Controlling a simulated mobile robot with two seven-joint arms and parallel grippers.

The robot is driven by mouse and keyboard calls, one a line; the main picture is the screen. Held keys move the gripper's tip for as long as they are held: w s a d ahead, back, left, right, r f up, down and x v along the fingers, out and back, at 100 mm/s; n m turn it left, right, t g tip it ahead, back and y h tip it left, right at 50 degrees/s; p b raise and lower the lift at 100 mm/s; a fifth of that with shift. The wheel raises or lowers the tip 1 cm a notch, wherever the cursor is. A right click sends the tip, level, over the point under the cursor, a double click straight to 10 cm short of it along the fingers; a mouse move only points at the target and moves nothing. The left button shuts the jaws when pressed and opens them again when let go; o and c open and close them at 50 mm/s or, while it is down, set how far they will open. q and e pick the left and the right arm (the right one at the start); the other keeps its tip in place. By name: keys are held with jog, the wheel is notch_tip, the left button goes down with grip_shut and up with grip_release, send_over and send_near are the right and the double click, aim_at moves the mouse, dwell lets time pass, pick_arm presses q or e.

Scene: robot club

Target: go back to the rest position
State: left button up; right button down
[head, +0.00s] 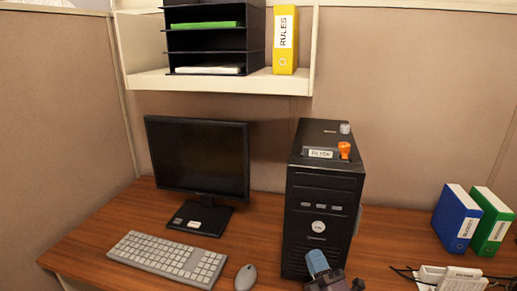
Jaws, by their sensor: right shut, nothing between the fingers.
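My right gripper (320,268) shows at the bottom edge, in front of the lower part of the black computer tower (318,215). Its blue-grey and dark parts are visible, it is shut, and nothing shows held in it. It hides a bit of the tower's lower front. I cannot tell whether it touches the tower. My left gripper is not in view.
The wooden desk (255,240) carries a monitor (197,155), keyboard (167,259), mouse (246,277), and blue (456,219) and green (490,222) binders. An orange piece (344,150) and a grey knob (345,128) top the tower. A shelf (150,82) hangs above.

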jog(key=s+d+f+m+g+h, duration=0.35)
jog(key=f+m, duration=0.25)
jog(key=m, duration=0.2)
jog(key=s+d+f+m+g+h, duration=0.25)
jog(key=s+f+m+g, duration=0.2)
jog(key=m, duration=0.45)
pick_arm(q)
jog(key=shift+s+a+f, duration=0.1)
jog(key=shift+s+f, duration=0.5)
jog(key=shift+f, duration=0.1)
pick_arm(e)
jog(key=s+d+f+m+g, duration=0.1)
jog(key=s+d+f, duration=0.1)
jog(key=s+f, duration=0.3)
jog(key=s+d+f+m+g+h, duration=0.1)
jog(key=s+f, duration=0.4)
jog(key=s, duration=0.7)
jog(key=d+g, duration=0.1)
jog(key=d, duration=0.1)
jog(key=shift+d+g, duration=0.3)
jog(key=shift+d, duration=0.05)
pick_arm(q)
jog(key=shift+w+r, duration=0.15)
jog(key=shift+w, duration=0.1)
pick_arm(e)
jog(key=shift+f, duration=0.1)
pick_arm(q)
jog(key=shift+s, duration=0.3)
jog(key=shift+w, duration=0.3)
